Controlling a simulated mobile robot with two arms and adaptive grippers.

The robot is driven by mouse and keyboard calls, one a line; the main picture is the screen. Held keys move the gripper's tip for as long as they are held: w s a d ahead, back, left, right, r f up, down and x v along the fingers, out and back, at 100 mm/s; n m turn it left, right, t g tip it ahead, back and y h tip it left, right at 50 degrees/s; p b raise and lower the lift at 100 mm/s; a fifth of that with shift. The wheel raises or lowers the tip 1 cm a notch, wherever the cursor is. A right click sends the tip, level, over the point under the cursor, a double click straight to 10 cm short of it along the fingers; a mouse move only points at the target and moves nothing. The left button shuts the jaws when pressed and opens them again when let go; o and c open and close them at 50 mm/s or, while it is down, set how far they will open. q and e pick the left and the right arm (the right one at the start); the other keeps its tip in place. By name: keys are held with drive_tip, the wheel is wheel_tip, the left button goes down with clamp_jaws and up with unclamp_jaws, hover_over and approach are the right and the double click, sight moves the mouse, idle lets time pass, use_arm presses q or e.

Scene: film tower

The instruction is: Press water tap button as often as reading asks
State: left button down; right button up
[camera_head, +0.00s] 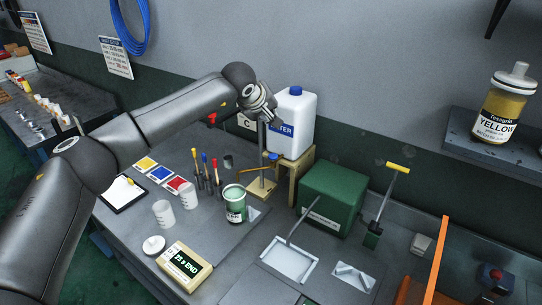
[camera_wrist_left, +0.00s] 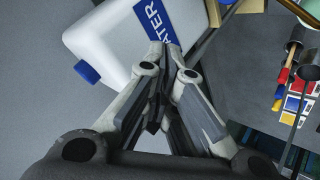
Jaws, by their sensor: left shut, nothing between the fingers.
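A white water jug (camera_head: 302,138) with a blue cap stands on a wooden stand (camera_head: 293,175) by the wall. My left gripper (camera_head: 268,114) is shut and empty, beside the jug's upper left and above the tap. In the left wrist view its fingers (camera_wrist_left: 160,95) are together in front of the jug (camera_wrist_left: 115,38). A cream meter (camera_head: 185,264) at the front shows green text, seemingly "23 s END". My right gripper is out of view.
A green-topped cup (camera_head: 234,205) stands near the tap.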

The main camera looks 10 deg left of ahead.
use_arm(q)
drive_tip(key=b, duration=0.4)
hover_over(270, 155)
wheel_tip(270, 155, down, 8)
drive_tip(key=shift+w+a+r, duration=0.1)
drive_tip(key=shift+f+b, duration=0.35)
drive_tip(key=shift+f, duration=0.15)
idle(0.8)
drive_tip(key=shift+f+b, duration=0.4)
drive_tip(key=shift+b, duration=0.1)
drive_tip(key=shift+f+b, duration=0.65)
drive_tip(key=shift+f, duration=0.05)
idle(0.6)
drive_tip(key=shift+r, duration=0.15)
drive_tip(key=shift+r+p, duration=0.45)
drive_tip(key=shift+r, duration=0.5)
drive_tip(key=shift+r+p, duration=1.25)
drive_tip(key=shift+r, duration=1.25)
